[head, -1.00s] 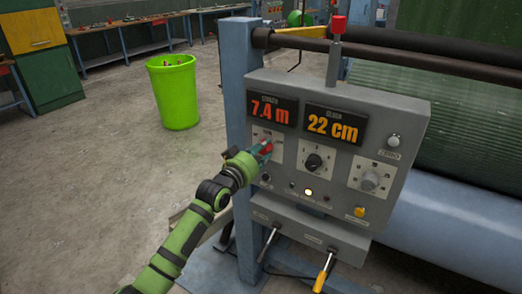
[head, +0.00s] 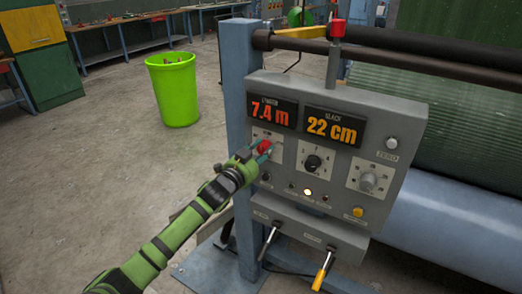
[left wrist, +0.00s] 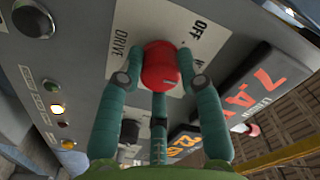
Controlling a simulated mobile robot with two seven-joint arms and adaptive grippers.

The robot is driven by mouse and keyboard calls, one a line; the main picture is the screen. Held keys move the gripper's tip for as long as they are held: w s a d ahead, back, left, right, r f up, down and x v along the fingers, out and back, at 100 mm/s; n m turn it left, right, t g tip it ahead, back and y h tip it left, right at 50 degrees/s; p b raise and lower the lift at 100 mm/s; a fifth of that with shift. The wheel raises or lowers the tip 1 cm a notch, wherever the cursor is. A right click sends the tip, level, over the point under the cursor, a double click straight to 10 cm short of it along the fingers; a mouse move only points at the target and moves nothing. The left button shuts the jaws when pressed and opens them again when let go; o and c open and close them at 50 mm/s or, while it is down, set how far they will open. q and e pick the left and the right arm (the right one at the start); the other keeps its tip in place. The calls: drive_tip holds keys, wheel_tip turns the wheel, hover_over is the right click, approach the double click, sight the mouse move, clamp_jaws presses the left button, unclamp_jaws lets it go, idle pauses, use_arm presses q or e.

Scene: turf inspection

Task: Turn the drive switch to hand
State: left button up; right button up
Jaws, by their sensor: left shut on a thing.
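The drive switch is a red knob (head: 263,146) on a white plate at the left of the grey control panel (head: 392,115), below the red 7.4 m display. In the left wrist view the red knob (left wrist: 160,66) sits between my teal fingers, with the words DRIVE and OFF printed on the plate (left wrist: 198,28) beside it. My left gripper (head: 262,154) is shut on the knob, a finger on each side. It also shows in the left wrist view (left wrist: 160,82). I cannot read which setting the knob points to. My right gripper is not in view.
A black knob (head: 313,162) and a grey knob (head: 369,182) sit to the right on the panel. A lit lamp (head: 308,192) and a yellow button (head: 358,212) are below. Two levers, one yellow-handled (head: 322,273), hang underneath. A green bin (head: 174,90) stands on open floor.

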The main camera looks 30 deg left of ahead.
use_arm(q)
drive_tip(key=shift+m, duration=0.6)
drive_tip(key=o, duration=1.1)
drive_tip(key=shift+o, duration=0.2)
drive_tip(key=s, duration=1.2)
drive_tip(key=shift+a, duration=0.25)
